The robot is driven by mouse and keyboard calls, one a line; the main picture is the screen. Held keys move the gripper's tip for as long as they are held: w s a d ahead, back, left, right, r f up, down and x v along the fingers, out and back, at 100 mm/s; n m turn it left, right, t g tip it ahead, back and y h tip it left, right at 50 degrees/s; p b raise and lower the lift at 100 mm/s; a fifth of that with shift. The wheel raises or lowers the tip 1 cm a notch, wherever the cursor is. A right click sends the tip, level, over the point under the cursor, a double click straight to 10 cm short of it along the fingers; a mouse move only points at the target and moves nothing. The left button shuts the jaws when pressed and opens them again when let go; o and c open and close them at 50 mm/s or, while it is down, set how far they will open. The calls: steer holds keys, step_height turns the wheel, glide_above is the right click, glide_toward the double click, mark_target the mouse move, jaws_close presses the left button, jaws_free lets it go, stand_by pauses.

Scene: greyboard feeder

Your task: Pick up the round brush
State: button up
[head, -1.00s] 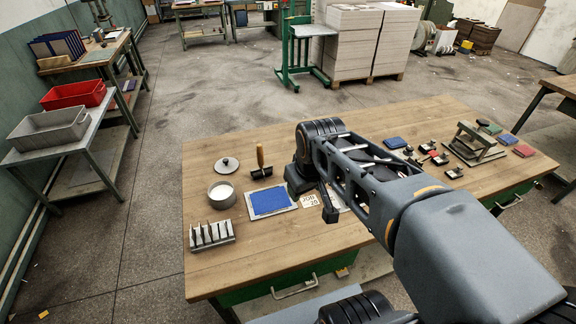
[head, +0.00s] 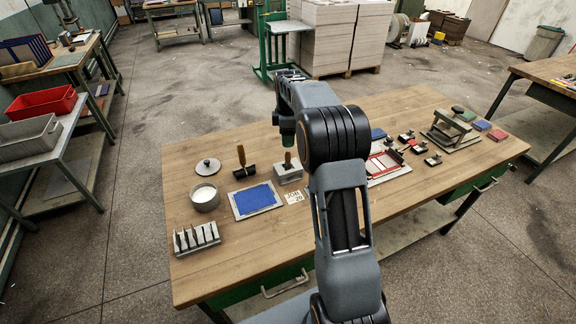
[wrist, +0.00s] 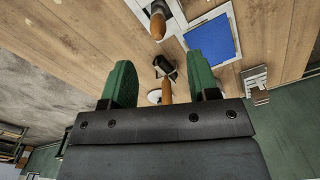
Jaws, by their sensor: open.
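The round brush appears to be the upright wooden handle (head: 288,160) standing in a grey block holder (head: 289,175); its bristles are hidden. In the wrist view the handle (wrist: 158,22) shows at the top, beyond my fingertips. My gripper (head: 287,137) is above the handle in the head view, partly hidden by my arm. In the wrist view my gripper (wrist: 160,65) has its two green fingers spread, with nothing held between them. The wooden handle between them in that picture belongs to a black roller (wrist: 165,68) lower on the table.
The roller (head: 244,167) stands left of the holder, near a blue pad (head: 257,200), a round pot (head: 204,197), a lid (head: 207,166) and a grey rack (head: 197,239). A red frame (head: 384,163) and small stamps lie to the right.

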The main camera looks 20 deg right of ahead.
mark_target(288, 152)
steer(key=shift+w+f+p, duration=0.1)
steer(key=shift+f+p, duration=0.4)
steer(key=shift+f, duration=4.65)
steer(key=shift+c, duration=0.4)
steer(key=c, duration=0.9)
jaws_close()
step_height(288, 152, up, 10)
steer(key=shift+r+b, duration=0.1)
steer(key=shift+b, duration=0.25)
